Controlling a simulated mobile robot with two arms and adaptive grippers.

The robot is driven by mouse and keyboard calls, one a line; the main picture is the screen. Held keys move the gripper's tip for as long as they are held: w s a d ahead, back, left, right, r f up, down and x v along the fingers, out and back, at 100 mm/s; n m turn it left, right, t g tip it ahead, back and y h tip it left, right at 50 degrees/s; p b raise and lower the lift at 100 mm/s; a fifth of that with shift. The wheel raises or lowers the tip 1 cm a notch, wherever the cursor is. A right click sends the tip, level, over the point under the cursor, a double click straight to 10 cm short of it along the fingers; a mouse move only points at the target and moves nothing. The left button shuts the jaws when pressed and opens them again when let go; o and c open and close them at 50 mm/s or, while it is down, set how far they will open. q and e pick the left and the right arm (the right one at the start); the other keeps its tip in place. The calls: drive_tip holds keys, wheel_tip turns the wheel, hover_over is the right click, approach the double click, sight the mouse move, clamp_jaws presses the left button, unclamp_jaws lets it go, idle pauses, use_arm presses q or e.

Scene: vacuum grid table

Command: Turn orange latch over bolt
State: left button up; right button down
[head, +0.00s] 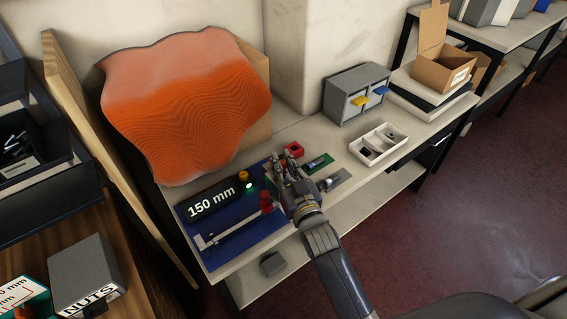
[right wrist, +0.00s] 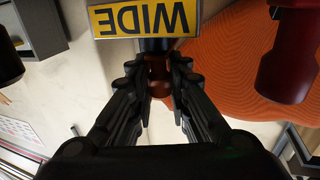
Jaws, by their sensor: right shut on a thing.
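My right gripper (head: 281,163) is over the workbench, to the right of the blue board and beside a red square part. In the right wrist view its two fingers (right wrist: 160,78) are closed in on a small dark orange piece (right wrist: 159,70), which appears to be the orange latch. The fingers hide much of this piece, and the bolt cannot be made out. A yellow plate reading WIDE (right wrist: 145,19) shows upside down just beyond the fingertips. My left gripper is not in view.
The blue board (head: 262,233) carries a 150 mm display (head: 212,201) and a red knob (head: 266,201). The red square part (head: 294,149), a green board (head: 319,163) and a white tray (head: 366,155) lie near the gripper. A large orange wavy panel (head: 185,100) stands behind.

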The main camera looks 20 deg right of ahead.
drive_tip(key=shift+r, duration=0.15)
drive_tip(key=c, duration=1.5)
unclamp_jaws()
drive_tip(key=s, duration=1.2)
drive_tip(key=shift+d, duration=0.4)
